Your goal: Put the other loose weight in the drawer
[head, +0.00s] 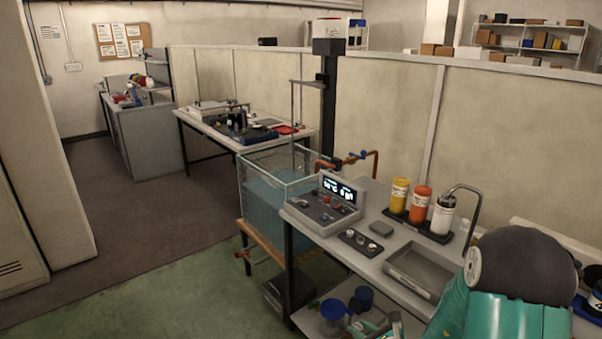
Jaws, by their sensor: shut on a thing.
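A small black tray (347,238) on the grey bench holds several small metal pieces (361,240) that look like weights. A small flat grey block (381,229) lies behind it. I cannot tell which piece is the loose weight. No open drawer is clear; a dark box (277,296) sits low under the bench's left end, and I cannot tell whether it is a drawer. My arm (513,275) fills the lower right and hides part of the bench.
A control box with a lit display (338,190) stands at the bench's left end, beside a glass water tank (262,205). Yellow, orange and white bottles (421,204) stand at the back near a bent tap and a shallow grey basin (402,281). Green floor is free at left.

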